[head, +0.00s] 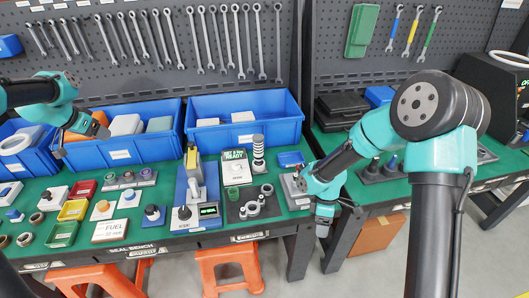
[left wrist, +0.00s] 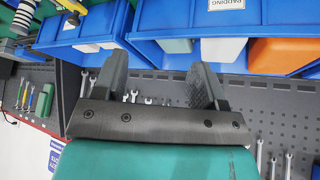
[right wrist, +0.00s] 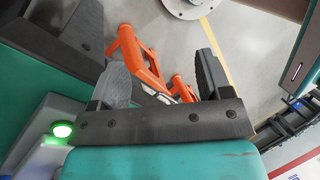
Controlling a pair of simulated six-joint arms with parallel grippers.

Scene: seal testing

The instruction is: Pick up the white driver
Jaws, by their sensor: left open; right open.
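I cannot pick out a clearly white driver. My left gripper (head: 84,138) is open in front of the blue bins at the left. In the left wrist view its fingers (left wrist: 158,75) are apart with nothing between them, and the hanging drivers appear small at the left. My right gripper (head: 322,222) points down at the bench's front edge. Its open fingers (right wrist: 162,75) hold nothing.
Blue bins (head: 245,104) line the back of the green bench, below hanging wrenches (head: 220,40). Blocks, small trays and a tester (head: 194,195) crowd its left half. Orange stools (head: 228,268) stand on the floor in front. My right arm covers part of the right bench.

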